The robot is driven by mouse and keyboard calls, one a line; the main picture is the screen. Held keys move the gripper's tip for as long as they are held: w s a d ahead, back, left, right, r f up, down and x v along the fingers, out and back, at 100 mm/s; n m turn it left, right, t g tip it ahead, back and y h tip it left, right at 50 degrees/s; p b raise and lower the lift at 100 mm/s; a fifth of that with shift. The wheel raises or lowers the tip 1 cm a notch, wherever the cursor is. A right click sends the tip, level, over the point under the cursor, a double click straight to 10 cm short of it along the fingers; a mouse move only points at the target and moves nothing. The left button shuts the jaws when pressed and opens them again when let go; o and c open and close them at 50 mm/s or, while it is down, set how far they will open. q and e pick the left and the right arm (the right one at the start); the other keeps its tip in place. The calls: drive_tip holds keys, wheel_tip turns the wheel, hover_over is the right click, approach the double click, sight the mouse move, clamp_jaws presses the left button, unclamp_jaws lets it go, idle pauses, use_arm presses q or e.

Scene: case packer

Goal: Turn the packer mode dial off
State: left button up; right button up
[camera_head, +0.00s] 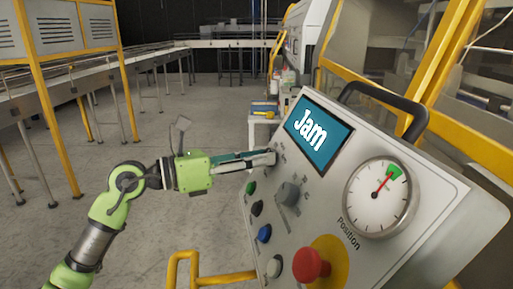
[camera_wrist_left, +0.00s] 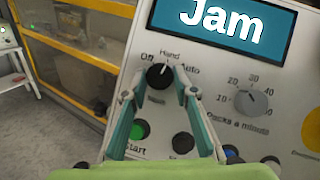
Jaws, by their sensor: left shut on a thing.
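The packer mode dial (camera_wrist_left: 158,77) is a black round knob on the grey control panel (camera_head: 330,190), marked Off, Hand and Auto, with Off at upper left. Its white pointer line points up, near Hand. My left gripper (camera_wrist_left: 158,86) is shut on the dial, with one finger on either side. In the head view my left gripper (camera_head: 271,157) reaches the panel's left edge below the screen, and its fingertips hide the dial there. My right gripper is not in view.
The screen (camera_head: 319,134) reads "Jam". A packs-a-minute knob (camera_wrist_left: 250,103), a green Start button (camera_wrist_left: 140,130), other buttons, a red emergency stop (camera_head: 311,264) and a position gauge (camera_head: 378,196) are nearby. A yellow rail (camera_head: 215,280) stands low in front.

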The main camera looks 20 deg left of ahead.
use_arm(q)
drive_tip(key=n+y+p, duration=0.1)
drive_tip(key=n+p, duration=0.2)
drive_tip(key=p, duration=0.1)
drive_tip(key=r+n+t+y+p, duration=0.1)
drive_tip(key=n+y+p, duration=0.1)
drive_tip(key=n+p, duration=0.1)
drive_tip(key=n+y+p, duration=0.1)
drive_tip(key=n+p, duration=0.2)
drive_tip(key=p, duration=0.2)
drive_tip(key=shift+s+d+r, duration=0.15)
drive_tip(key=shift+s+d, duration=0.05)
drive_tip(key=shift+d, duration=0.1)
drive_tip(key=shift+n+y+p, duration=0.6)
drive_tip(key=shift+n+y, duration=0.2)
drive_tip(key=shift+n, duration=0.2)
drive_tip(key=shift+n+g+y, duration=0.4)
drive_tip(key=shift+n+y, duration=0.4)
drive_tip(key=shift+n, duration=1)
drive_tip(key=shift+f, duration=0.2)
drive_tip(key=o, duration=1.1)
drive_tip(key=v, duration=1.1)
drive_tip(key=shift+s+a+r, duration=0.15)
drive_tip(key=shift+s+r, duration=0.05)
drive_tip(key=shift+r, duration=0.15)
